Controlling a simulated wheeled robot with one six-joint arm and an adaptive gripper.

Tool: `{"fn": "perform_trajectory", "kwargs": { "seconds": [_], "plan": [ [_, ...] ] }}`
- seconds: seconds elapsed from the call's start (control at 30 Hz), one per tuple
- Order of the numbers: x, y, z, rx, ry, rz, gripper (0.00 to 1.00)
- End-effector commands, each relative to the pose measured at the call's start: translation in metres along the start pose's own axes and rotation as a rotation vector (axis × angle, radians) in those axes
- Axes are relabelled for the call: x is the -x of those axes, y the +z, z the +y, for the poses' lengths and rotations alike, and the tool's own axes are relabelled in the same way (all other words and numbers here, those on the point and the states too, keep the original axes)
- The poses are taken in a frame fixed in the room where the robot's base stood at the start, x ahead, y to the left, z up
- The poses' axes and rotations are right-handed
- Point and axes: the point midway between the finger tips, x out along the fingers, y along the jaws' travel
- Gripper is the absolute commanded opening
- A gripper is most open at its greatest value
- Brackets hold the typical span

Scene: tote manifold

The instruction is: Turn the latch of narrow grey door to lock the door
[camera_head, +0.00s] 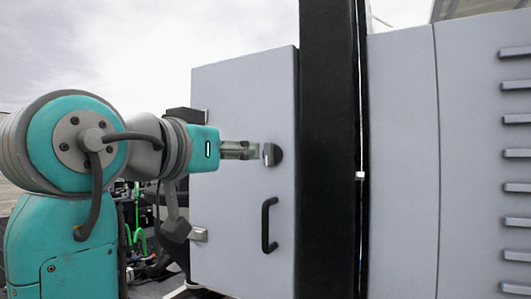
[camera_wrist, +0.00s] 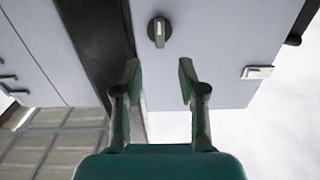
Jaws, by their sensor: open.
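The narrow grey door (camera_head: 235,100) stands upright beside a black post, its right edge against or very near it. Its latch (camera_head: 272,155) is a round dark knob with a light strip, above a black handle (camera_head: 268,225). In the wrist view the latch (camera_wrist: 159,30) shows whole, with its strip running up and down the picture. My gripper (camera_head: 254,151) points at the latch from the left in the head view. In the wrist view my gripper (camera_wrist: 160,80) is open and empty, with the latch ahead of the gap between its fingers. I cannot tell whether a fingertip touches it.
The black post (camera_head: 327,150) stands right of the door. Beyond it is a wide grey panel (camera_head: 400,150) with several slats at the far right. A hinge (camera_head: 198,234) sits on the door's left edge, and another hinge shows in the wrist view (camera_wrist: 257,72).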

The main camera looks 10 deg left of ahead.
Motion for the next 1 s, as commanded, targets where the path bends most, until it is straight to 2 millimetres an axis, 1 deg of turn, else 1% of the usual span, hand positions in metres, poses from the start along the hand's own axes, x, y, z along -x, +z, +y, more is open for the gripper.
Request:
{"fn": "perform_trajectory", "kwargs": {
  "seconds": [0.03,0.3,0.5,0.7,0.97,1.0],
  "plan": [
    [-0.009,0.0,0.002,0.001,0.005,0.0,0.41],
    [-0.057,0.0,0.001,0.001,0.004,0.001,0.41],
    [-0.082,0.0,0.001,0.0,0.003,0.001,0.41],
    [-0.092,0.0,0.001,-0.001,0.001,0.001,0.41],
    [-0.093,0.0,0.001,-0.001,0.001,0.001,0.41],
    [-0.093,0.0,0.001,-0.001,0.001,0.001,0.31]
  ]
}}
